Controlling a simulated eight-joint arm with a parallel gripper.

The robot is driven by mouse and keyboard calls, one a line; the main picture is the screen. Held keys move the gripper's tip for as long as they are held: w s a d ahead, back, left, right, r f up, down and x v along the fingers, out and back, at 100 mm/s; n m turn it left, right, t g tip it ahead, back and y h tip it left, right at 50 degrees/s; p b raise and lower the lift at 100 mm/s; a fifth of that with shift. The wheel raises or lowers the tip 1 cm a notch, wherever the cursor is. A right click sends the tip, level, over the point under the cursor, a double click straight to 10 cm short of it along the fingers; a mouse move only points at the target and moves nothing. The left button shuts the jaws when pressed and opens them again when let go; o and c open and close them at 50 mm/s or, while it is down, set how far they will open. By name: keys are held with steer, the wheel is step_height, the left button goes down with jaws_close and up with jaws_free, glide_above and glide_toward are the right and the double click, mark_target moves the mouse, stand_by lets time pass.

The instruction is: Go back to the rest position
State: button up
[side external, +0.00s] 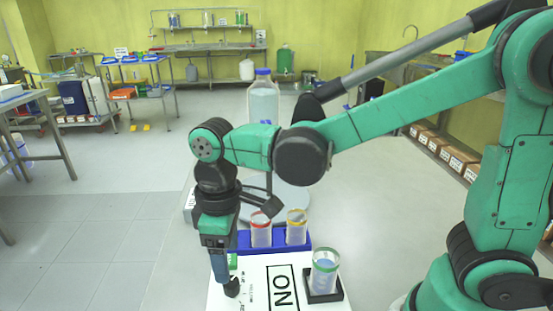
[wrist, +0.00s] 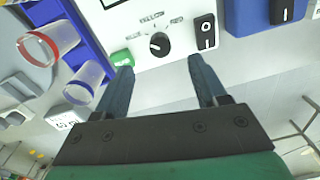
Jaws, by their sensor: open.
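My gripper (side external: 220,278) points down at the front left of a white control panel (side external: 255,295), close to a black knob (side external: 232,287). In the wrist view my gripper (wrist: 160,64) has its two blue fingers apart with nothing between them. The knob (wrist: 160,44) shows just beyond the fingertips, roughly midway between them. Whether a finger touches the panel, I cannot tell.
A blue rack (side external: 243,241) holds a red-rimmed beaker (side external: 261,229) and an orange-rimmed beaker (side external: 296,227). A green-rimmed beaker (side external: 325,273) stands in a black holder at right. A tall blue-capped bottle (side external: 263,100) stands behind my arm.

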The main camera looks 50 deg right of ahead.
steer(key=shift+r, duration=0.1)
steer(key=shift+d+r, duration=0.15)
steer(key=shift+d, duration=0.2)
steer(key=s+d+r+m+t, duration=0.1)
steer(key=d+r+m+t, duration=0.1)
steer(key=d+m+t, duration=0.5)
steer(key=d, duration=0.4)
steer(key=shift+s+d+r, duration=0.3)
steer(key=shift+s+r, duration=0.1)
